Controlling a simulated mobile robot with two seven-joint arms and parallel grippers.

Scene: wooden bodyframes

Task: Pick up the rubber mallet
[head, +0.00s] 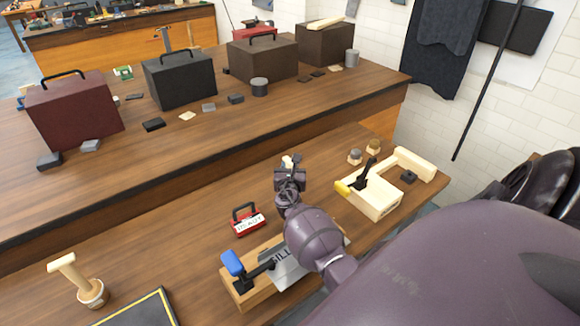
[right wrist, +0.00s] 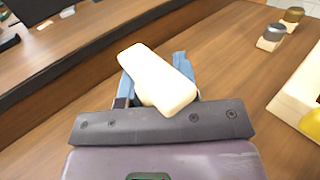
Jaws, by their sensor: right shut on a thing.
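A cream, rounded block that looks like the head of the rubber mallet (right wrist: 157,78) is between the blue fingers of my right gripper (right wrist: 155,85) in the right wrist view. The gripper is shut on it. Any handle below is hidden. In the head view my right gripper (head: 289,172) is above the near bench, and only a small pale tip of the held mallet (head: 288,161) shows. It is too small there to tell whether it touches the bench. My left gripper is not in view.
A red box (head: 247,222) and a blue-handled clamp on a wooden block (head: 240,288) lie close by. A pale mallet-shaped tool (head: 70,271) stands at left. A pale wooden fixture (head: 376,201) is at right. The raised bench (head: 200,140) with toolboxes stands behind.

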